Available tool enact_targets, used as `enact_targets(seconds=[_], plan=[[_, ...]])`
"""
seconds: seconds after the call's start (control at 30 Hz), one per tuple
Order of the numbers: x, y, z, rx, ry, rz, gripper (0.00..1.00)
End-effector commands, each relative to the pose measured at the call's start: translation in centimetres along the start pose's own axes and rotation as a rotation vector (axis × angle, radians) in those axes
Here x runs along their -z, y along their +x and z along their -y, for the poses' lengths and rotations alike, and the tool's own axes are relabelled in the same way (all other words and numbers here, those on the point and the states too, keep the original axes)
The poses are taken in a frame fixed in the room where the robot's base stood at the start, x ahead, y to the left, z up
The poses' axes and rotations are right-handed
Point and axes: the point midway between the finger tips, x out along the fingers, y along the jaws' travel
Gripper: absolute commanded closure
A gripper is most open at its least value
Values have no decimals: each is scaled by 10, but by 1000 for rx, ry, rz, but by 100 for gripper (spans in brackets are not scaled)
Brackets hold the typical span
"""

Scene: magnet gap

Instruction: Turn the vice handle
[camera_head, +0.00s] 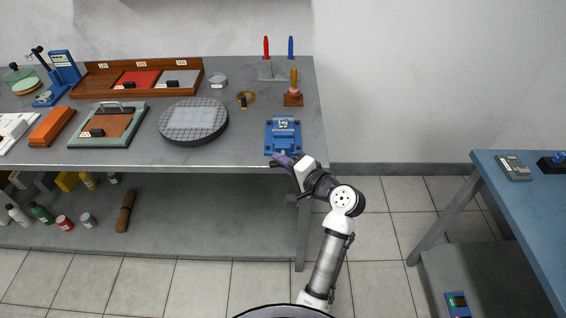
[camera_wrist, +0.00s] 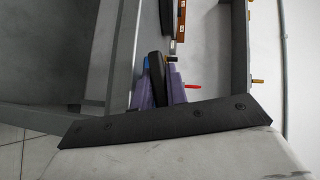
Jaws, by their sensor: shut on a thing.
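The blue vice (camera_head: 283,134) sits on the front right part of the grey workbench. My gripper (camera_head: 281,157) reaches the bench's front edge just in front of the vice, its purple fingers close to the vice's near side. In the wrist view the purple fingers of my gripper (camera_wrist: 159,86) are closed around a dark, rounded bar, which I take to be the vice handle (camera_wrist: 155,66). In the head view the handle is hidden by the fingers, so its angle cannot be told there.
The workbench (camera_head: 235,152) also holds a round gridded plate (camera_head: 193,120) left of the vice and a small brown stand (camera_head: 293,97) behind it. Bottles and blocks lie on the shelf below. A blue table (camera_head: 510,205) stands at the right, with open floor between.

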Motion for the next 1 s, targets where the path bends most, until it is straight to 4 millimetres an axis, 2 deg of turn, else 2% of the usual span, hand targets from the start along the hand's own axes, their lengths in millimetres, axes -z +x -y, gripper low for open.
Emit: enact_targets(seconds=[0.33, 0.37, 0.5, 0.83, 1.0], plan=[[0, 0, 0, 1, 1, -1, 100], [0, 0, 0, 1, 1, -1, 82], [0, 0, 0, 1, 1, 0, 64], [0, -3, 0, 1, 0, -1, 64], [0, -24, -2, 1, 0, -4, 64]])
